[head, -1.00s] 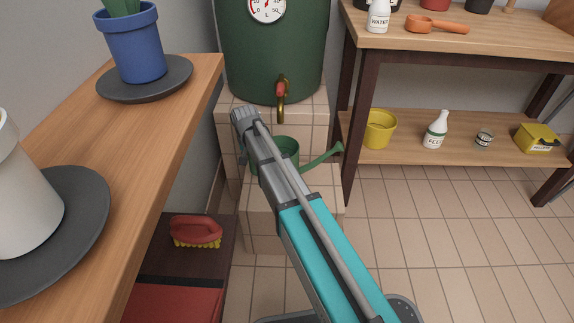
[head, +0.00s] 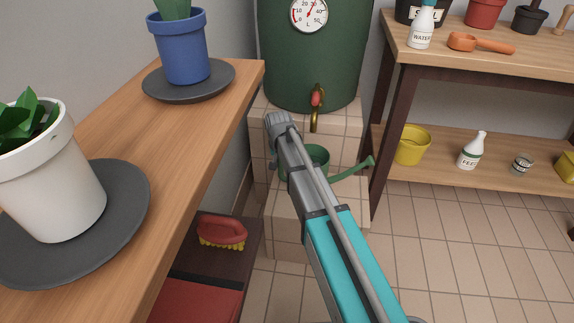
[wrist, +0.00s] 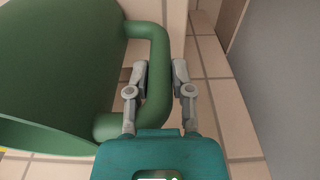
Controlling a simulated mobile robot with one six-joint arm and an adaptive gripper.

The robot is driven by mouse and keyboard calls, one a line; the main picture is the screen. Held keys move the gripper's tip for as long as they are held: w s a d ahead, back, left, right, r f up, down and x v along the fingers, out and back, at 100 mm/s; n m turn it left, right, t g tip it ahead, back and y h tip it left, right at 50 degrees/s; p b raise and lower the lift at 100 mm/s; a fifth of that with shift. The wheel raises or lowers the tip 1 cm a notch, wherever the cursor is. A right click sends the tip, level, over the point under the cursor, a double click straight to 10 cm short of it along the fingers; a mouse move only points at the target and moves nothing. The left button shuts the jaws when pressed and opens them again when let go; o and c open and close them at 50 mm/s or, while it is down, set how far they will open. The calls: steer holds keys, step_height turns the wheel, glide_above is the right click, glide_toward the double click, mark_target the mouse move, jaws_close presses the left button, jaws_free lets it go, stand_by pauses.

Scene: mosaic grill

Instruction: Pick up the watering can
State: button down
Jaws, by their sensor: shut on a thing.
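The green watering can (head: 318,157) is at the tiled step below the barrel's tap, with its spout (head: 352,169) pointing right. My arm hides part of it in the head view. In the wrist view the can's body (wrist: 60,65) fills the left side, and its handle (wrist: 157,75) runs between the fingers of my gripper (wrist: 162,75). The gripper is shut on the handle. The fingertips are hidden behind my arm in the head view. I cannot tell whether the can touches the step.
A green barrel (head: 312,65) with a brass tap (head: 315,110) stands just above the can. A wooden shelf with potted plants (head: 180,47) is on the left. A workbench (head: 490,50) with a yellow bucket (head: 411,146) below is on the right. Tiled floor (head: 450,240) is open in front.

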steer(key=shift+r+p, duration=4.75)
steer(key=shift+r, duration=0.15)
steer(key=shift+s+f, duration=0.1)
steer(key=shift+f, duration=0.05)
